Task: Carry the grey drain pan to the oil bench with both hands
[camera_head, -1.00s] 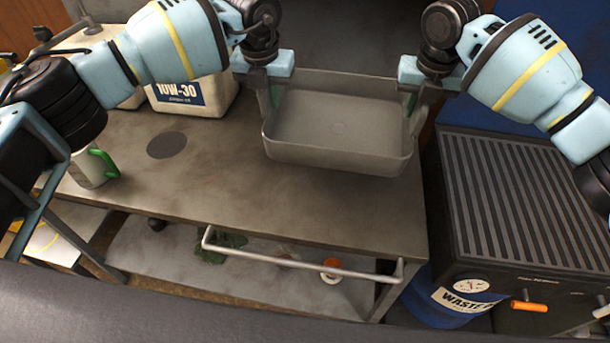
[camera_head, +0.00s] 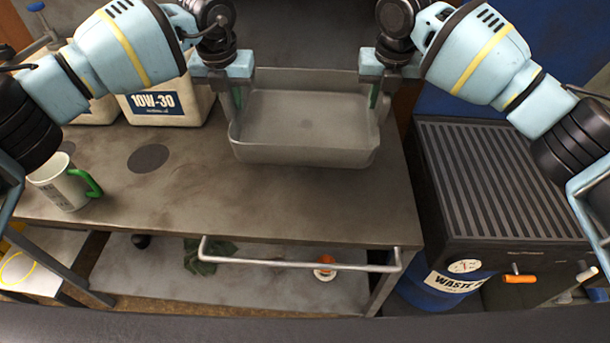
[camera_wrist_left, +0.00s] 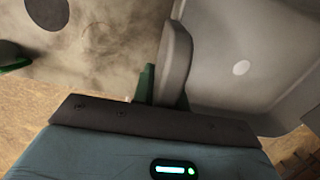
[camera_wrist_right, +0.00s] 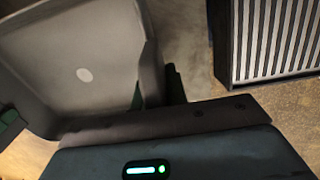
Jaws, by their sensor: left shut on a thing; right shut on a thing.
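The grey drain pan (camera_head: 305,125) is a shallow rectangular tray at the far right part of the metal-topped bench (camera_head: 270,205). It looks level and empty; I cannot tell whether its bottom touches the bench top. My left gripper (camera_head: 238,95) is shut on the pan's left wall, and my right gripper (camera_head: 374,95) is shut on its right wall. The pan's inside also shows in the left wrist view (camera_wrist_left: 235,50) and in the right wrist view (camera_wrist_right: 75,60), beside each gripper's fingers.
A white 10W-30 jug (camera_head: 168,105) stands left of the pan. A white mug (camera_head: 62,183) with a green handle is at the bench's left. A ribbed black-topped unit (camera_head: 500,170) and a blue waste drum (camera_head: 440,290) stand right. A rail (camera_head: 300,262) runs along the bench front.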

